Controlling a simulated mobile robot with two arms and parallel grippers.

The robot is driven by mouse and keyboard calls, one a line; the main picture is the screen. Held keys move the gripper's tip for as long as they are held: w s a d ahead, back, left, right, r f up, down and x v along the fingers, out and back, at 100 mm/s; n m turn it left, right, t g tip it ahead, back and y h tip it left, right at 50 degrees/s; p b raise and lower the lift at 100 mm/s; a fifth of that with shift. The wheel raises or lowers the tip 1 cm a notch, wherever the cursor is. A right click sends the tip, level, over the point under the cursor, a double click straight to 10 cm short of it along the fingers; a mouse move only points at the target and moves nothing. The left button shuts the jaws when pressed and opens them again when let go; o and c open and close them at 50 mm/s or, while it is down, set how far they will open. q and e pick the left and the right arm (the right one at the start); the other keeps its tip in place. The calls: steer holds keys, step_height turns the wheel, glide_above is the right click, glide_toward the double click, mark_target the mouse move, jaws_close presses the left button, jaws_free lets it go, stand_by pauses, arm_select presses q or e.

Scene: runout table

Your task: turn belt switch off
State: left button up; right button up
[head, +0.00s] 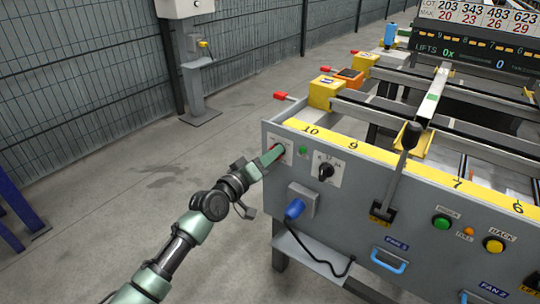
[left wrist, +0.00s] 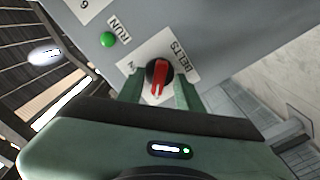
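The belt switch (left wrist: 158,73) is a red-handled black rotary knob on a white plate marked BELTS on the grey panel. In the head view it is mostly hidden behind my left gripper (head: 271,156), with a bit of red showing at the plate (head: 282,148). In the left wrist view my left gripper (left wrist: 158,88) has its two green fingers on either side of the knob, with gaps between fingers and handle. It is open. The red handle points down in that view. My right gripper is not in view.
A green RUN light (head: 303,150) and a black selector knob (head: 326,171) sit right of the switch. A blue plug (head: 294,209) sticks out below, and a tall lever (head: 402,160) stands farther right. Open floor (head: 130,180) lies left of the table.

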arm_select(q)
steer(key=p+v, duration=0.2)
steer(key=v, duration=0.5)
steer(key=shift+s+a, duration=0.25)
steer(key=shift+s, duration=0.05)
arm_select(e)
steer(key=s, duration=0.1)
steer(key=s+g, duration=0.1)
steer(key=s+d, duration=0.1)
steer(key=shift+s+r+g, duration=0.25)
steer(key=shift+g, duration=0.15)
